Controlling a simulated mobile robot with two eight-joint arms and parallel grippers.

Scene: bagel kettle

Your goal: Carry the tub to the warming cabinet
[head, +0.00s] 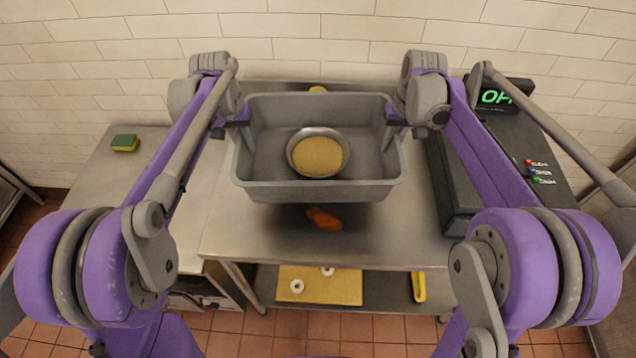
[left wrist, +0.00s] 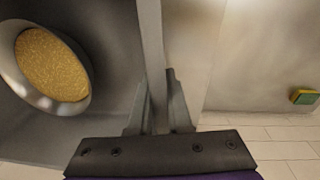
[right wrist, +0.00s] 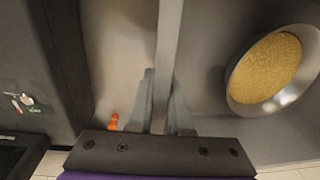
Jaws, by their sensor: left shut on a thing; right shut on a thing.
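The grey tub (head: 320,192) is in the middle of the head view, roughly level, and appears raised over the steel table, with a shadow below it. A metal bowl (head: 291,152) of golden grains stands inside it. My left gripper (head: 238,130) is shut on the tub's left wall; that wall passes between its fingers in the left wrist view (left wrist: 152,60). My right gripper (head: 394,130) is shut on the right wall, which shows between its fingers in the right wrist view (right wrist: 166,60). I cannot clearly identify the warming cabinet in these views.
An orange item (head: 323,218) lies on the steel table (head: 260,236) in front of the tub. A dark appliance with an "OFF" display (head: 497,97) is at right. A green and yellow sponge (head: 125,143) is on the left counter. A yellow board (head: 340,288) with white rings sits below.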

